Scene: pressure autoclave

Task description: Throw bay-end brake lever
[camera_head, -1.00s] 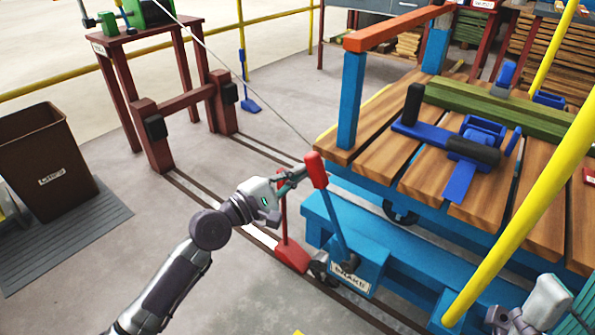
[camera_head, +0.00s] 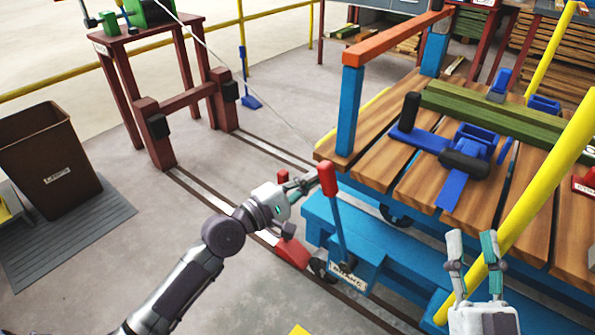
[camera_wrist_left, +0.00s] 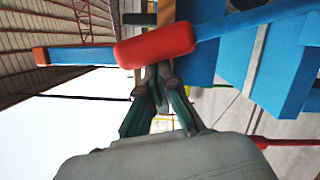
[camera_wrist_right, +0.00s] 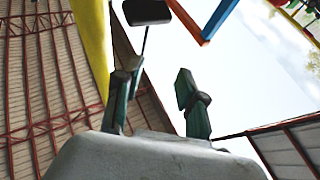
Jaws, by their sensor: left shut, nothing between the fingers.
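The brake lever has a red grip (camera_head: 328,180) and a blue shaft (camera_head: 338,232). It rises from a blue box (camera_head: 347,274) with a white label at the cart's near end, and leans slightly left of upright. My left gripper (camera_head: 313,183) is shut beside the grip on its left, with its fingertips at the grip. In the left wrist view the red grip (camera_wrist_left: 155,46) lies across just beyond the closed fingertips (camera_wrist_left: 160,72); whether they touch is unclear. My right gripper (camera_head: 473,240) is open and empty, pointing up near the yellow post; its spread fingers also show in the right wrist view (camera_wrist_right: 157,80).
A red stand (camera_head: 292,252) is just left of the lever, partly hidden by my left gripper. The wood-decked cart (camera_head: 375,160) stands behind. A yellow post (camera_head: 525,190) rises at the right.

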